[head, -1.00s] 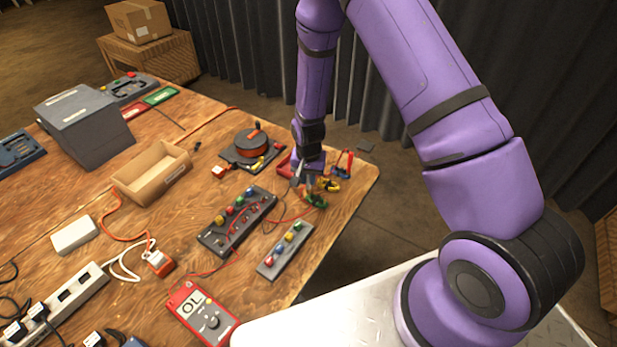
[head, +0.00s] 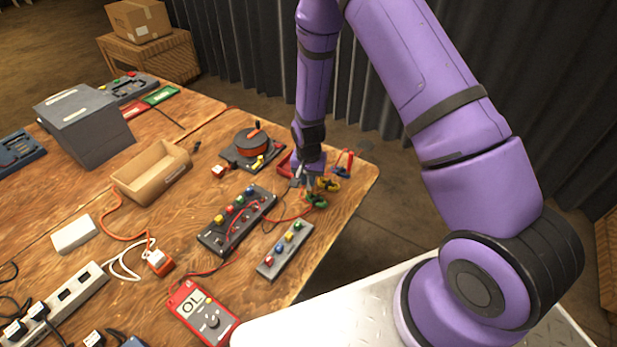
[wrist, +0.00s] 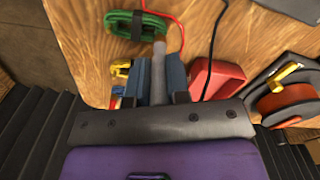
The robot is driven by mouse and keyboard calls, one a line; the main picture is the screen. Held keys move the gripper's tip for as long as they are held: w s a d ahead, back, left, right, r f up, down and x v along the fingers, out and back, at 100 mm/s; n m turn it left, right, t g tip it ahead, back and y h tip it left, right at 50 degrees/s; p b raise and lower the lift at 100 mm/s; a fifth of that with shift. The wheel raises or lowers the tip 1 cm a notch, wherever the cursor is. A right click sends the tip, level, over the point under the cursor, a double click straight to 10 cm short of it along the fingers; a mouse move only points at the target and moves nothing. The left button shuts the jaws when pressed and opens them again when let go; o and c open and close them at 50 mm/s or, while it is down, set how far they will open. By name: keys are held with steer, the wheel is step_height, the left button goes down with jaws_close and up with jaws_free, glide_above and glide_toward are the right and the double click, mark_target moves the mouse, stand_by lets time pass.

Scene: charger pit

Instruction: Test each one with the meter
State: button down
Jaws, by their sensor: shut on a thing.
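My gripper (head: 309,184) is low over the right corner of the table, shut on a grey rod (wrist: 158,72) that stands between its blue-grey jaws in the wrist view. What the rod belongs to is not clear. A green cable coil (head: 316,200) with a dark band lies beside the jaws and also shows in the wrist view (wrist: 150,27). A yellow coil (head: 329,185) lies next to it, partly hidden by my gripper in the wrist view (wrist: 121,69). The red meter (head: 203,313) at the table's front edge reads OL.
A black block with coloured knobs (head: 236,220) and a grey strip with coloured buttons (head: 285,251) lie left of my gripper. A red tray (wrist: 216,80) is close to the jaws. A cable reel (head: 252,146) and an open cardboard box (head: 152,172) stand farther back.

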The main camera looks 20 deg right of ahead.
steer(key=shift+f, duration=0.55)
stand_by(0.9)
steer(key=c, duration=0.7)
jaws_free()
steer(key=shift+r, duration=3.75)
